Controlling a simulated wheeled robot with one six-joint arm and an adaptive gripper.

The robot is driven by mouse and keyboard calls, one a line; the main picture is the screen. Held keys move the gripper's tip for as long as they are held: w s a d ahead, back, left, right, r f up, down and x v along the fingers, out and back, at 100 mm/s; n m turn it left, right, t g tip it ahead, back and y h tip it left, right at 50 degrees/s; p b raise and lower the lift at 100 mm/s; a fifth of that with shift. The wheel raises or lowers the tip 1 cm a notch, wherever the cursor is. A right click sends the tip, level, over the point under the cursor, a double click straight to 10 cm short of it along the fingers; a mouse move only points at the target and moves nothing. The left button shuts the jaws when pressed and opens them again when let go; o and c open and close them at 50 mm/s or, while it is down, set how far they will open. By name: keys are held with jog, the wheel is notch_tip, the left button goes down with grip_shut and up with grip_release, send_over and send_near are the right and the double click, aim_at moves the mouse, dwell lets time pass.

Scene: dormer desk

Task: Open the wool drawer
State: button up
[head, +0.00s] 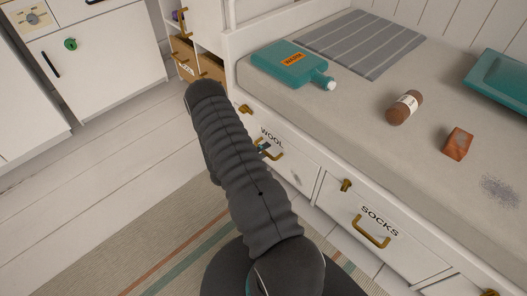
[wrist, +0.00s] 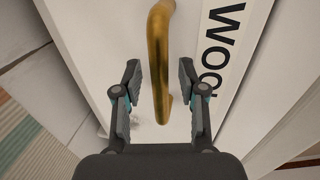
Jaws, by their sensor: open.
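The wool drawer (head: 293,170) is a white front under the bench, with a black WOOL label, and it looks shut. Its brass bar handle (wrist: 158,60) shows large in the wrist view, beside the label (wrist: 221,45). My gripper (wrist: 160,85) is open, with one finger on each side of the handle's bar and a visible gap on both sides. In the head view my arm covers part of the drawer, and only a bit of the handle (head: 272,154) and a fingertip show.
The socks drawer (head: 340,222) with its brass handle is to the right. Brass knobs (head: 346,185) stick out along the rail above the drawers. A teal bottle (head: 290,66), a brown jar (head: 404,108) and a reddish block (head: 458,144) lie on the bench top. Floor is clear at left.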

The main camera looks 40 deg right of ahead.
grip_shut()
